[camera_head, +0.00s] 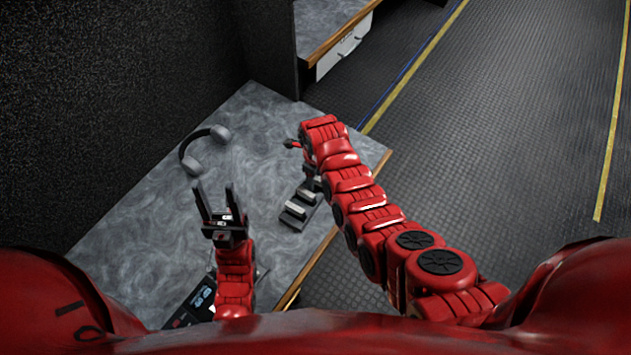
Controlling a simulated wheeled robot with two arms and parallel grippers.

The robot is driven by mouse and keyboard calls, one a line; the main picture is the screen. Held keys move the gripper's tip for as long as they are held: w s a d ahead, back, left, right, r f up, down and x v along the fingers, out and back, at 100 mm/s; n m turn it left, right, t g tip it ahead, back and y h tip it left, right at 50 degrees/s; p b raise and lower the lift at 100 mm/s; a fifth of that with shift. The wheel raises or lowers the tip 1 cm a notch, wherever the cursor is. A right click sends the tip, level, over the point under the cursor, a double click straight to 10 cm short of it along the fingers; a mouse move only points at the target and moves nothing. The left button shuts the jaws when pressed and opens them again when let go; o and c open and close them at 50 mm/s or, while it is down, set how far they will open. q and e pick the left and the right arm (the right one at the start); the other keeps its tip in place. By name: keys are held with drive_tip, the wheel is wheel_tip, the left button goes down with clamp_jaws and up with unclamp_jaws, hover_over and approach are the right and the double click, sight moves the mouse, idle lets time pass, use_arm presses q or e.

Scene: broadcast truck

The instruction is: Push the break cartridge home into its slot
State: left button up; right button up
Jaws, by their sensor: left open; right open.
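A small dark holder with light grey blocks (296,210) sits on the grey tabletop near its right edge. I cannot tell which of these blocks is the break cartridge, or how deep any of them sits. My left gripper (214,203) is open and empty, its two dark fingers apart, to the left of the holder. My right arm reaches over the table's right edge and bends near the holder's far end. Part of the holder is hidden behind this arm.
Grey headphones (204,149) lie at the table's back left. A dark panel with buttons (192,305) lies at the front, partly behind my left arm. The grey table (262,118) has a wooden right edge. A dark wall stands left; open floor lies right.

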clamp_jaws()
drive_tip(key=shift+r, duration=0.1)
idle(0.4)
